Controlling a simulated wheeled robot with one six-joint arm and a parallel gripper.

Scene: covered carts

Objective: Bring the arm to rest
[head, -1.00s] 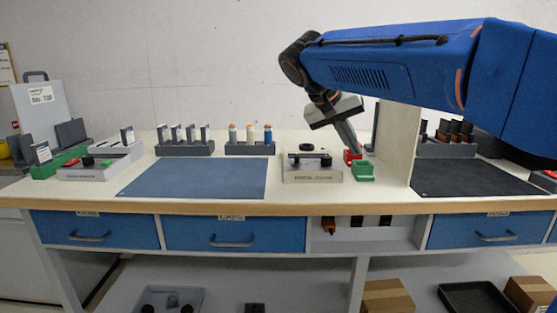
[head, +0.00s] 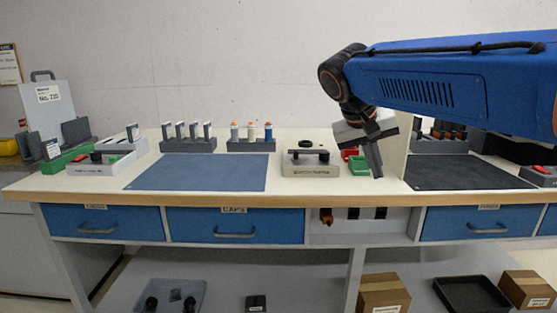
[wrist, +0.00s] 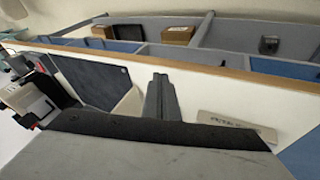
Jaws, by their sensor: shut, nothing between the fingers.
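My gripper (head: 377,172) hangs from the blue arm on the right of the head view, pointing down and tilted. Its fingers are together with nothing between them. It is in front of the green bin (head: 359,165) and the red bin (head: 349,154) and partly hides them. In the wrist view my gripper (wrist: 161,84) also looks closed, with the bench's front edge beyond it.
A grey fixture (head: 310,170) with a black part stands left of my gripper, and an upright divider panel (head: 395,166) stands close on its right. A blue mat (head: 197,172) and a dark mat (head: 468,172) are bare. Racks (head: 188,145) line the back.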

